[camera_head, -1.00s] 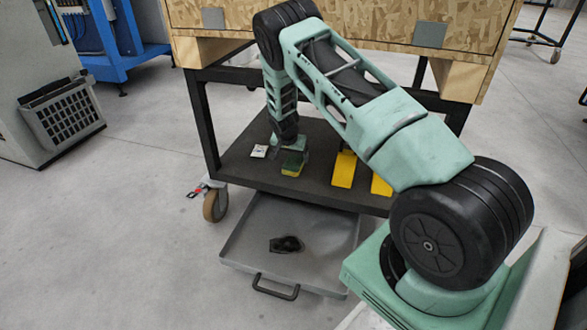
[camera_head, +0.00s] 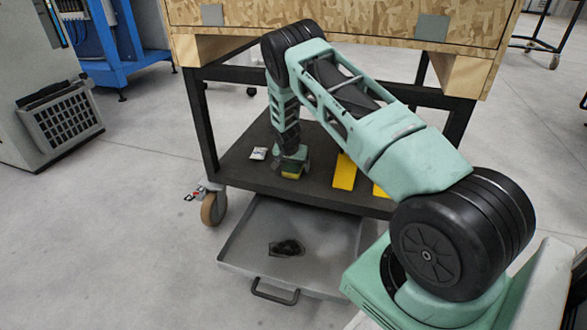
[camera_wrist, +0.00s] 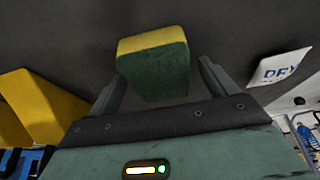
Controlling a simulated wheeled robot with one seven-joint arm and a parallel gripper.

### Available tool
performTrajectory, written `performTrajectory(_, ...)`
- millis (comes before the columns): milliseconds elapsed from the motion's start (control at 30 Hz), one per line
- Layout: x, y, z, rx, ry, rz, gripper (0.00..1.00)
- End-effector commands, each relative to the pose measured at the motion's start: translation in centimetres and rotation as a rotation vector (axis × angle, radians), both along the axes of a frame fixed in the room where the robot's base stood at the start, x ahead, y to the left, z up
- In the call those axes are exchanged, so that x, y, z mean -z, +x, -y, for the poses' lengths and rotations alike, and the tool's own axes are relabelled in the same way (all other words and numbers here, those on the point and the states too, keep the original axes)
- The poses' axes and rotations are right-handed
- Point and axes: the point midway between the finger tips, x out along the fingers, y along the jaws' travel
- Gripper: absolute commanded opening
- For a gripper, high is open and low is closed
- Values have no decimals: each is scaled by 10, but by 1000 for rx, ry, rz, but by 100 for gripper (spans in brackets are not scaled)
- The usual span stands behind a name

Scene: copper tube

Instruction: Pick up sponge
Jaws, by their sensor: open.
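The sponge (camera_wrist: 153,68), green with a yellow layer, lies on the dark lower shelf (camera_head: 240,175) of the cart. In the wrist view it sits in the gap between the two fingers of my gripper (camera_wrist: 160,88), a little ahead of the palm. The fingers are apart, and a dark gap shows between each finger and the sponge. In the head view the sponge (camera_head: 291,171) shows just below my gripper (camera_head: 292,160), which hides part of it. I cannot tell the exact height of the fingertips above the shelf.
Yellow blocks (camera_head: 344,172) stand on the shelf to the right of the sponge. A small white packet (camera_head: 258,153) with lettering lies to its left. A wooden crate (camera_head: 330,30) is above the shelf. A grey tray (camera_head: 240,243) with a handle is on the floor below.

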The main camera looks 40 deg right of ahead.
Motion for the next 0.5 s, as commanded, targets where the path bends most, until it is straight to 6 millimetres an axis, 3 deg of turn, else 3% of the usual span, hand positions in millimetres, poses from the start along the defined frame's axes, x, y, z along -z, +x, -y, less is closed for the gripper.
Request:
performTrajectory(367, 2, 0, 0, -1, -1, 0, 85)
performTrajectory(400, 2, 0, 0, 0, 0, 0, 82)
performTrajectory(500, 2, 0, 0, 0, 0, 0, 54)
